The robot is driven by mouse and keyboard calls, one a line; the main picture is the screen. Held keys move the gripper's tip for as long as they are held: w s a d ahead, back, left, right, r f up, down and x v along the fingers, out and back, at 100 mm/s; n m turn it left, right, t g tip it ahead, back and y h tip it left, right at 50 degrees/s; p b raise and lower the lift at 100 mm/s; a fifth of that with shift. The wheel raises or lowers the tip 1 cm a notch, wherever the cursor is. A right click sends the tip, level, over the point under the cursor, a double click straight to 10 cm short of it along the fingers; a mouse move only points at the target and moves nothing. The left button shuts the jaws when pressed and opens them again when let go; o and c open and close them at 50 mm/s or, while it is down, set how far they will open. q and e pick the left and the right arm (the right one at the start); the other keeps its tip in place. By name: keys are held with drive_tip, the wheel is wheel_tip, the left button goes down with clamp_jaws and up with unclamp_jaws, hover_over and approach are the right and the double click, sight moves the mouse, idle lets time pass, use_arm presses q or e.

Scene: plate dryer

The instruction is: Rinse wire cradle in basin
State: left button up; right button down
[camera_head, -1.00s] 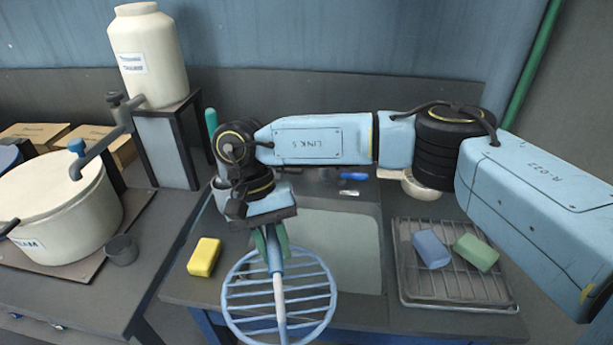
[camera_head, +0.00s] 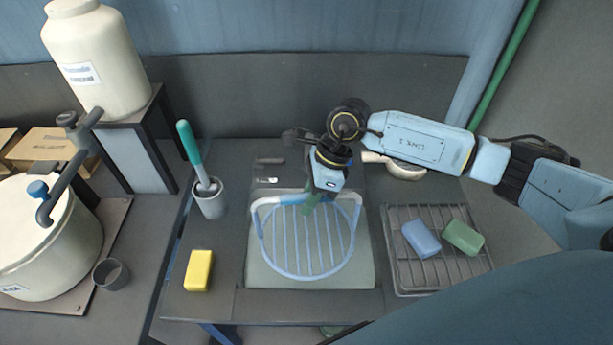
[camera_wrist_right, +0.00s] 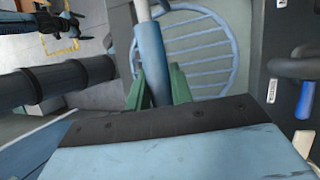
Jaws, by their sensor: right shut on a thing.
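The wire cradle (camera_head: 282,258) is a round, light-blue rack of parallel bars with a raised handle (camera_head: 258,218). It is over the grey basin (camera_head: 366,274) in the head view; I cannot tell whether it hangs above the basin or is down in it. My right gripper (camera_head: 309,200) is shut on the handle, at the back of the ring. In the right wrist view the green fingers of my right gripper (camera_wrist_right: 157,88) are on either side of the blue handle bar, with the cradle's bars (camera_wrist_right: 205,62) beyond. My left gripper is not in view.
A drying rack (camera_head: 440,280) right of the basin holds a blue block (camera_head: 421,239) and a green block (camera_head: 463,237). A yellow sponge (camera_head: 198,270) and a cup with a brush (camera_head: 210,200) stand left. A large pot (camera_head: 50,250) is farther left.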

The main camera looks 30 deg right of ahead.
sight(313, 229)
drive_tip(key=shift+w+d+r+m, duration=0.15)
drive_tip(key=shift+d+m, duration=0.15)
drive_tip(key=shift+d, duration=0.1)
drive_tip(key=shift+w+d, duration=0.1)
drive_tip(key=shift+d, duration=0.05)
drive_tip(key=shift+f+b, duration=0.5)
drive_tip(key=shift+f, duration=0.35)
wheel_tip(313, 229, down, 3)
drive_tip(key=shift+f+b, duration=0.15)
drive_tip(key=shift+b, duration=0.9)
wheel_tip(313, 229, down, 10)
drive_tip(key=b, duration=0.8)
drive_tip(key=shift+b, duration=0.35)
